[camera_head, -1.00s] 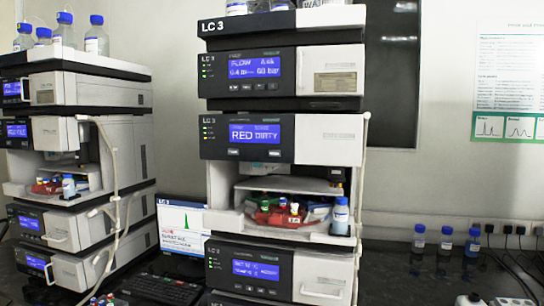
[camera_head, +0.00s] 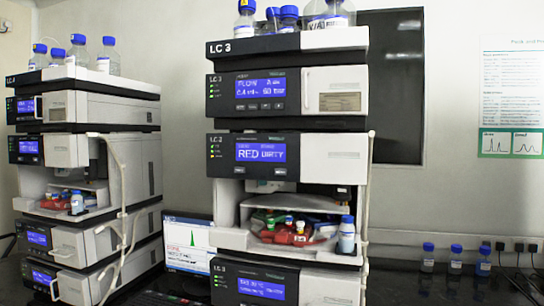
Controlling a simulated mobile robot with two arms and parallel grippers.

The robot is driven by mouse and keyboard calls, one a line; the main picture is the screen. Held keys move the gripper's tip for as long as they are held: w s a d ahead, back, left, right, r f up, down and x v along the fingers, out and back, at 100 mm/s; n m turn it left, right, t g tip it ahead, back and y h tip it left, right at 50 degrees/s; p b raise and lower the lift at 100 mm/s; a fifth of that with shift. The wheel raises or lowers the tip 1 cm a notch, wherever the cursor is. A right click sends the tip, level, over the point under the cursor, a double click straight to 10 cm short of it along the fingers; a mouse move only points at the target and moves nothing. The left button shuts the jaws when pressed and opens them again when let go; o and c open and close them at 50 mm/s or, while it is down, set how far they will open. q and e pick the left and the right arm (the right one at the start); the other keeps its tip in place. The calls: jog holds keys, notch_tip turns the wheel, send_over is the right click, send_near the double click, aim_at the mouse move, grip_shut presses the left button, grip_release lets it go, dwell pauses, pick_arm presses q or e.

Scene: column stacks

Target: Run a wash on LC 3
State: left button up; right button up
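The LC 3 stack stands in the middle of the view. Its top tray (camera_head: 285,45) carries the LC 3 label and several blue-capped bottles, one marked WATER (camera_head: 328,18). Below it, the pump module (camera_head: 285,92) has a lit blue display with a FLOW reading. The module under that (camera_head: 320,158) has a blue display (camera_head: 261,152) that seems to read RED DIRTY. Beneath is an open bay with a red vial rack (camera_head: 287,236) and a blue-capped bottle (camera_head: 346,238) at its right front. A lower module (camera_head: 330,287) is cut off by the frame. Neither gripper is in view.
A second stack (camera_head: 105,155) stands at the left, with bottles on top. A monitor (camera_head: 187,247) sits between the stacks. Several blue-capped bottles (camera_head: 456,260) stand on the dark bench at right, near wall sockets (camera_head: 518,246). A poster (camera_head: 510,95) hangs above.

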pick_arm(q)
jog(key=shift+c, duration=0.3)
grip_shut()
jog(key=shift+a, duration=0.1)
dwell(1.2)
